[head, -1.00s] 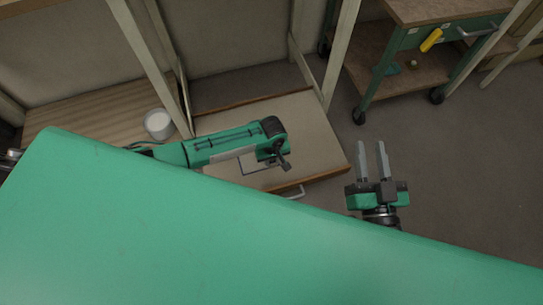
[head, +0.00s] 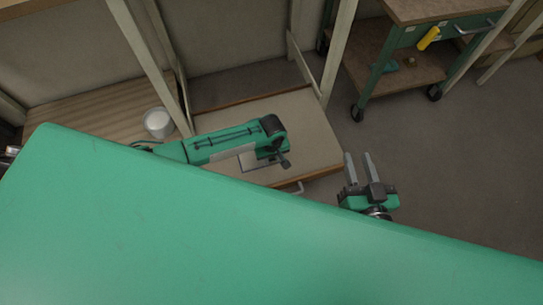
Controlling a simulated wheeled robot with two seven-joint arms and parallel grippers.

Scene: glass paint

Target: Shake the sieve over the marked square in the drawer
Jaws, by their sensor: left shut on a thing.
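The pale drawer (head: 310,125) stands pulled out at the middle, with wooden edges and a handle at its front. The marked square (head: 247,164), a dark outline on the drawer's floor, shows in part below my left arm. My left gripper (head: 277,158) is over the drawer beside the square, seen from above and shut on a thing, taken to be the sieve. The sieve itself is hidden by the arm and cannot be made out. My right gripper (head: 360,168) is open and empty, to the right of the drawer, above the floor.
A white tub (head: 158,123) with pale contents stands on the wooden board at left. Pale posts (head: 340,50) rise close around the drawer. A green trolley (head: 420,60) stands at the back right. The grey floor at right is clear.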

